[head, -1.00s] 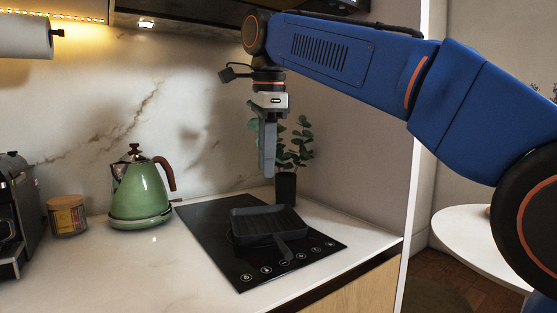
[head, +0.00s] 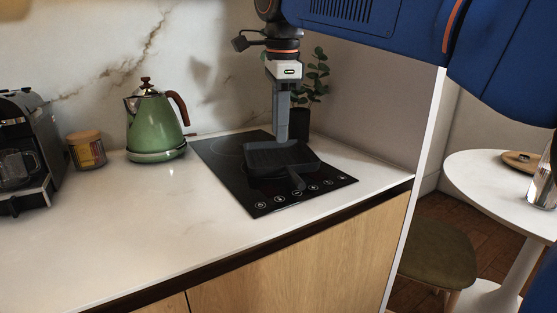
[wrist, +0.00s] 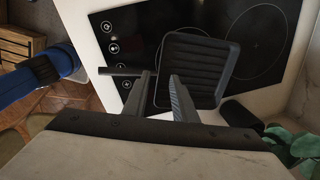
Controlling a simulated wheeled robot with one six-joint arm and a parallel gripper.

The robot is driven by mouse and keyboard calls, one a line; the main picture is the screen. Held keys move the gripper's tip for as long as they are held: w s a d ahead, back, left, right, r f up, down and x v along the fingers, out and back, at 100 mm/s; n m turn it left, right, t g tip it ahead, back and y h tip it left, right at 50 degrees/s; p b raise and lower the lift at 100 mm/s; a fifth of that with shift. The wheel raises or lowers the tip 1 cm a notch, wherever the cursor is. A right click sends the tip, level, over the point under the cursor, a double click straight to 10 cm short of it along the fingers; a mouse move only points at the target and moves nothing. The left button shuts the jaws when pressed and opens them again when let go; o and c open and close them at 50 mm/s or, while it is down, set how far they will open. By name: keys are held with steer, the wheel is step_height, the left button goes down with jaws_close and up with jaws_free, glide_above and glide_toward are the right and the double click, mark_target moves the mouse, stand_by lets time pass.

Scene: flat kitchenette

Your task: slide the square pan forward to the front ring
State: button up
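The dark square pan (head: 268,158) sits on the black glass cooktop (head: 225,172), its ridged inside facing up. Its handle (head: 297,182) points toward the cooktop's front edge with the touch controls. My gripper (head: 281,140) points straight down, its fingertips at the pan's rear part in the head view. In the wrist view the pan (wrist: 200,68) lies beyond my two fingers (wrist: 162,77), and its handle points left. The fingers are apart with a gap between them and nothing clearly gripped. I cannot tell whether they touch the pan. Ring markings (wrist: 257,40) show beside the pan.
A potted plant (head: 318,82) stands behind the cooktop by the side wall. A green kettle (head: 154,128), a jar (head: 87,150) and a coffee machine (head: 30,150) stand to the left. The counter (head: 130,215) between them and the cooktop is clear. A round white table (head: 480,180) is at right.

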mark_target(284, 163)
steer(key=f, duration=0.6)
steer(key=w+f, duration=0.1)
steer(key=f, duration=0.2)
steer(key=shift+w+a+f, duration=0.1)
steer(key=shift+a+f, duration=0.05)
steer(key=shift+f, duration=0.1)
steer(key=shift+c, duration=0.3)
jaws_close()
stand_by(0.9)
